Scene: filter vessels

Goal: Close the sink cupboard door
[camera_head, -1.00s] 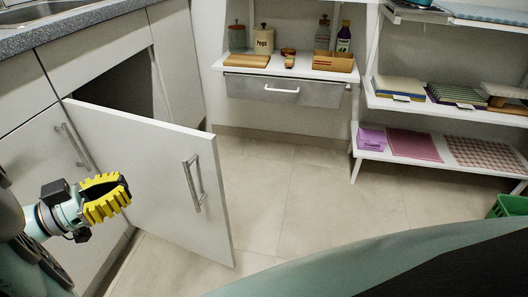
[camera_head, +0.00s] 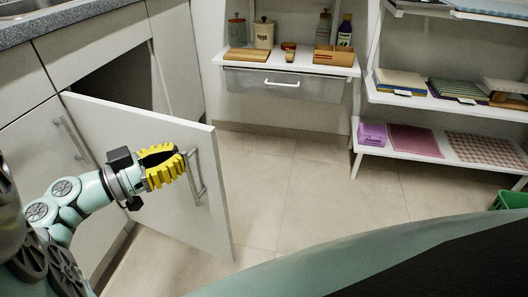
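The sink cupboard door (camera_head: 165,200) is a white panel that stands wide open, swung out from the counter. It has a silver bar handle (camera_head: 197,176) near its free edge. The dark cupboard opening (camera_head: 117,84) shows behind it, below the sink (camera_head: 45,8). My gripper (camera_head: 176,165), with yellow ribbed fingers, is in front of the door, just left of the handle in the picture. The fingers look slightly apart with a dark gap between them. I cannot tell whether they touch the handle. My gripper hides part of the door.
Another closed white cupboard door (camera_head: 40,150) stands left of the opening. Shelves (camera_head: 450,105) with folded cloths stand at the right, and a shelf with jars over a drawer (camera_head: 285,84) is at the back. A green crate (camera_head: 510,200) is at the right edge. The tiled floor is clear.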

